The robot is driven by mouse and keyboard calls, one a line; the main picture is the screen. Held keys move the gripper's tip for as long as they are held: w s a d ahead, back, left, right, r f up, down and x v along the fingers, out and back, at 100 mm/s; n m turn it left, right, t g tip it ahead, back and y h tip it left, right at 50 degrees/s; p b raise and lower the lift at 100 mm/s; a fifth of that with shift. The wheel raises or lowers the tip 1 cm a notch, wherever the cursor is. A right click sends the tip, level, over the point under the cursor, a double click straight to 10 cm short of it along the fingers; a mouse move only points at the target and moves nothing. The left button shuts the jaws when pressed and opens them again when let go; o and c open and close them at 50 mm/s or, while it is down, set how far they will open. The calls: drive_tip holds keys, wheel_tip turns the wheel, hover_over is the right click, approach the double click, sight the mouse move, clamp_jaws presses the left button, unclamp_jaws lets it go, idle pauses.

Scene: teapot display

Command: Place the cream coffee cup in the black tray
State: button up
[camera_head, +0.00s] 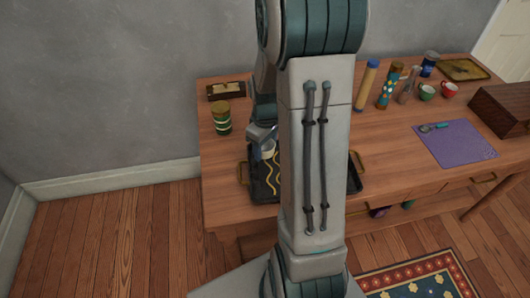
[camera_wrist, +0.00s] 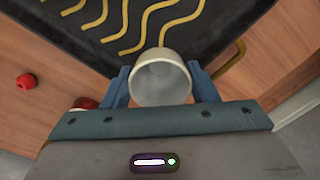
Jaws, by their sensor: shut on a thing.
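The cream coffee cup (camera_wrist: 160,80) is between the two fingers of my gripper (camera_wrist: 160,88) in the wrist view, with its open mouth facing the camera. The gripper is shut on it. The black tray (camera_wrist: 228,22) with yellow wavy lines lies beyond the cup in that view. In the head view the tray (camera_head: 258,190) is on the wooden table, partly hidden by my arm. My gripper (camera_head: 263,138) and the pale cup (camera_head: 268,148) show at the tray's back left part. I cannot tell whether the cup touches the tray.
A green striped jar (camera_head: 221,118) and a dark box (camera_head: 226,90) stand behind the tray at left. Bottles, a green cup (camera_head: 426,92) and a red cup (camera_head: 449,90) stand at the back right. A purple mat (camera_head: 455,145) lies at right. A small red thing (camera_wrist: 25,81) shows in the wrist view.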

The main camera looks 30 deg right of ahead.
drive_tip(key=shift+f, duration=1.55)
drive_tip(key=shift+f, duration=0.2)
drive_tip(key=o, duration=1)
drive_tip(key=shift+r, duration=0.15)
